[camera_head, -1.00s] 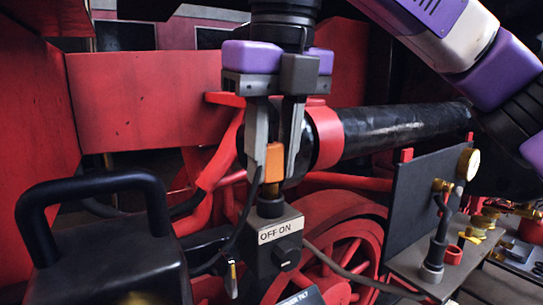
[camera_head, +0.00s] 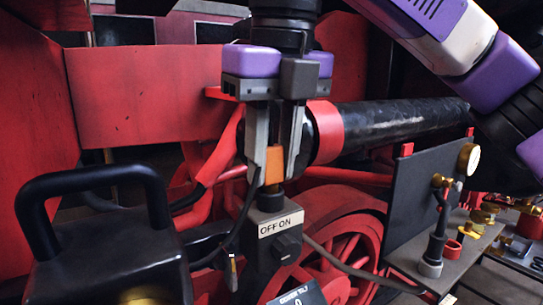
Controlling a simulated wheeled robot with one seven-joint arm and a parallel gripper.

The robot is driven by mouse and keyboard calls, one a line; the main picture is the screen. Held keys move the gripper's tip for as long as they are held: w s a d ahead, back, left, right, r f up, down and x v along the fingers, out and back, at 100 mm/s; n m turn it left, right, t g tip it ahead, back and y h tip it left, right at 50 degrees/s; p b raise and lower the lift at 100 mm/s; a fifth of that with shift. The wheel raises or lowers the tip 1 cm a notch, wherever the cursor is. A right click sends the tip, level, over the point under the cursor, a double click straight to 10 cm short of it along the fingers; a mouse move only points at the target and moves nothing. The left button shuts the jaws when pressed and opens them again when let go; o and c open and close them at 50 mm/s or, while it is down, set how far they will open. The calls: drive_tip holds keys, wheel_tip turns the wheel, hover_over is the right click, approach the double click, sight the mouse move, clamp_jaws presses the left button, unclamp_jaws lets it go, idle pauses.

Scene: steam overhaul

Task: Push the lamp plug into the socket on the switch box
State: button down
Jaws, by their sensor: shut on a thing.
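My gripper points straight down and is shut on the plug. The switch box (camera_head: 270,246) is dark, with a white OFF ON label and a black knob (camera_head: 288,245). The plug's brass end meets the dark socket (camera_head: 270,198) on top of the box. I cannot tell how deep it sits. A black cable (camera_head: 241,222) hangs down to the left of the plug.
A black box with a thick handle (camera_head: 92,180) stands at the front left. A dark upright panel with a brass gauge (camera_head: 469,158) and valves stands at the right. Red locomotive parts and a black cylinder (camera_head: 405,125) lie behind. Another cable runs right from the switch box.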

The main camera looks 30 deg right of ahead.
drive_tip(key=shift+f, duration=0.2)
drive_tip(key=c, duration=1.1)
unclamp_jaws()
drive_tip(key=shift+o, duration=0.2)
drive_tip(key=shift+s+r, duration=0.2)
drive_tip(key=shift+r, duration=1.1)
drive_tip(key=shift+s+r, duration=0.2)
drive_tip(key=shift+r, duration=1.1)
drive_tip(key=shift+s+r, duration=0.2)
drive_tip(key=shift+r, duration=1.1)
